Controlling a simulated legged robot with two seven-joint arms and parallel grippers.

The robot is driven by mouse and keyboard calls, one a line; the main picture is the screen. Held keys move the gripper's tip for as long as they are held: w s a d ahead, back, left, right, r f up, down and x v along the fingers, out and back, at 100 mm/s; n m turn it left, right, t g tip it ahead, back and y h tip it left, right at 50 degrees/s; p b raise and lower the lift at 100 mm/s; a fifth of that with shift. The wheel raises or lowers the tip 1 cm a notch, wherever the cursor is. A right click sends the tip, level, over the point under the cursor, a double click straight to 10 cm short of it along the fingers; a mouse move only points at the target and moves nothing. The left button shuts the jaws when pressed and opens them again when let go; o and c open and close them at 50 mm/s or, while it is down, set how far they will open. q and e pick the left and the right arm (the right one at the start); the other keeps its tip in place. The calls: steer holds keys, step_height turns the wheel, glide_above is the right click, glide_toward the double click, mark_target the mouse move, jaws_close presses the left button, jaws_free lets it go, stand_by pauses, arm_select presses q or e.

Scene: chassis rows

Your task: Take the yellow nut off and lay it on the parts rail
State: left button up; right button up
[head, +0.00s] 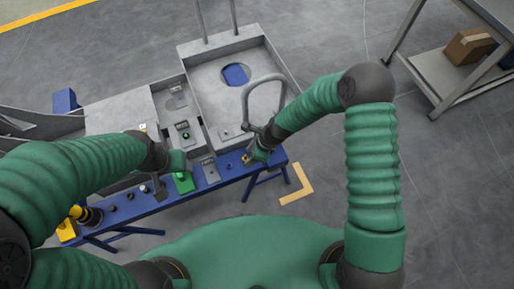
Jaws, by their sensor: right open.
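A small yellow piece (246,158), which looks like the yellow nut, shows at the right end of the blue parts rail (150,202). My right gripper (257,156) is open, right beside it. The arm partly hides this spot, and I cannot tell whether the piece touches the rail or a finger. My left gripper (178,165) is over the rail's middle, near a green block (184,183); its fingers are too small to read. The grey chassis (213,72) lies behind the rail.
Several small dark parts stand along the rail, with grey plates (210,170) between the grippers. A yellow and black tool (78,214) is at the rail's left end. A grey hoop (262,85) rises beside my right forearm. A shelf with a cardboard box (469,47) stands far right.

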steer(key=d+p+v, duration=0.1)
steer(key=p+v, duration=0.1)
steer(key=v, duration=1.3)
steer(key=s+d+r+n+h+p, duration=0.1)
steer(key=s+d+r+n, duration=0.3)
steer(key=n, duration=0.6)
steer(key=s+d+r+n+t+h+p, duration=0.1)
steer(key=s+d+r+n+h, duration=0.2)
steer(key=s+d+r+n, duration=0.2)
steer(key=d+r+n, duration=0.1)
steer(key=d+n, duration=0.2)
steer(key=n, duration=0.2)
steer(key=shift+s+t, duration=0.25)
steer(key=shift+t, duration=0.05)
steer(key=shift+s, duration=0.1)
